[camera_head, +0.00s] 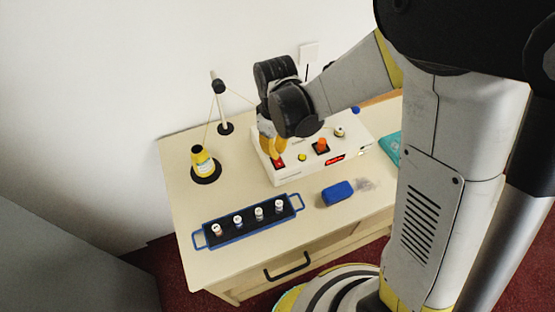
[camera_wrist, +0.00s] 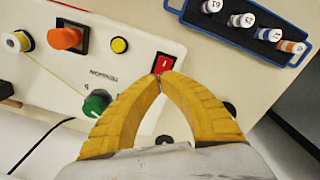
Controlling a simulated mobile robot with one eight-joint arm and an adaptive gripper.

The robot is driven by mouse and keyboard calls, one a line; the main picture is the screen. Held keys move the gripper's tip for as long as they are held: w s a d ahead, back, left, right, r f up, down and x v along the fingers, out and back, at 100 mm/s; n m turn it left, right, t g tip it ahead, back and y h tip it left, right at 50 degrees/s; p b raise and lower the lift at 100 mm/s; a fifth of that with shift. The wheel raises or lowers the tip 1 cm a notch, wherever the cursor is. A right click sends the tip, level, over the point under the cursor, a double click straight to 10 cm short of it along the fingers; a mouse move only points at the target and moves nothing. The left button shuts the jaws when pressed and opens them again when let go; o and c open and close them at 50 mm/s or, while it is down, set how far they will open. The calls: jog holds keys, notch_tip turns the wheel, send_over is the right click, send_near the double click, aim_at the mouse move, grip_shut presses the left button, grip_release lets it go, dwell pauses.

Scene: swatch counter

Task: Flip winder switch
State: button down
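The winder is a white box (camera_head: 290,178) on the table, with its controls on the top face. Its red rocker switch (camera_wrist: 165,62) has a white mark and sits in a black surround; in the head view the switch (camera_head: 279,163) shows just below the fingertips. My gripper (camera_wrist: 161,75) has its yellow fingers brought together at the tips, with nothing between them. In the head view my gripper (camera_head: 273,152) points down over the left end of the box. The tips overlap the switch's near edge in the wrist view; I cannot tell whether they touch it.
The box also carries a yellow button (camera_wrist: 119,45), an orange knob (camera_wrist: 65,38), a green knob (camera_wrist: 96,103) and a thread spool (camera_wrist: 17,42). A blue-handled tray (camera_head: 207,238) with several vials, a blue block (camera_head: 337,193) and a yellow cone (camera_head: 203,162) stand nearby.

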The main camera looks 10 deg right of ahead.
jog(key=shift+f+b, duration=0.9)
jog(key=shift+f, duration=0.15)
dwell(0.4)
jog(key=shift+r+p, duration=2.45)
jog(key=shift+r, duration=1.05)
jog(key=shift+d+r, duration=0.15)
jog(key=shift+r, duration=0.05)
jog(key=s+d+r+m+t+b, duration=0.7)
jog(key=s+d, duration=0.4)
jog(key=d, duration=0.2)
jog(key=shift+r+m+b, duration=0.15)
jog(key=shift+m+b, duration=0.4)
jog(key=shift+m, duration=0.55)
